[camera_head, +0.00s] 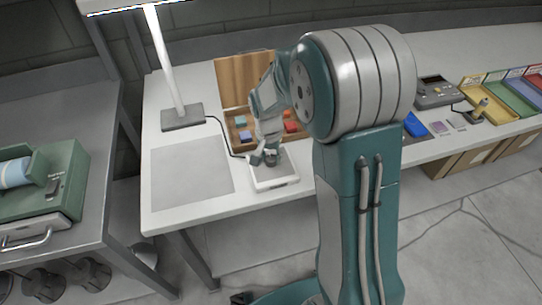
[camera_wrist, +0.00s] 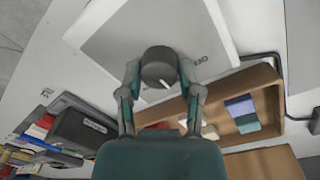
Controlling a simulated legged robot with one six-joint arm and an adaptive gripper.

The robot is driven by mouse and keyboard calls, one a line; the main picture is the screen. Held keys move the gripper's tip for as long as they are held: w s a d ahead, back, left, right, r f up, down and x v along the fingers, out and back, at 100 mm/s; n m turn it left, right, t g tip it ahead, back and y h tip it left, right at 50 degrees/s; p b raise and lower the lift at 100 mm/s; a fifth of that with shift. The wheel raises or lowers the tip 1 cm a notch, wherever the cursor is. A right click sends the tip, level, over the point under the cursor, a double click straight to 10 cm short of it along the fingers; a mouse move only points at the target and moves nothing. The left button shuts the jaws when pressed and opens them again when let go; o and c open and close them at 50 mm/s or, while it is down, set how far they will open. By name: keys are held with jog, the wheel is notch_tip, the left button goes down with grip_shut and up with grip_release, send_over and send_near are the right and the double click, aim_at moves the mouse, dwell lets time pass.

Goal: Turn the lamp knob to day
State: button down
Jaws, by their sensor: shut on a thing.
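The lamp knob (camera_wrist: 160,62) is a dark round dial on a pale control box (camera_wrist: 115,42). My gripper (camera_wrist: 160,72) is shut on the knob, one finger at each side. The knob's white pointer line faces my palm, slanting slightly to the right. A printed label reading like "OFF" shows right of the knob; I cannot make out a "day" mark. In the head view the control box (camera_head: 274,182) lies near the table's front edge, and my gripper (camera_head: 265,158) reaches down onto it. The lamp (camera_head: 166,55) has a white post on a grey base.
An open wooden box (camera_head: 243,78) with coloured blocks stands just behind the control box. A grey mat (camera_head: 190,172) lies to the left. A dark cable runs from the lamp base toward the control box.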

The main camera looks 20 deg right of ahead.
aim_at(268, 157)
jog(key=shift+s+f, duration=0.15)
jog(key=shift+f, duration=0.05)
jog(key=shift+c, duration=1.3)
grip_release()
jog(key=shift+a, duration=0.1)
jog(key=shift+r, duration=0.1)
notch_tip(268, 157, up, 12)
jog(key=shift+w+a, duration=0.35)
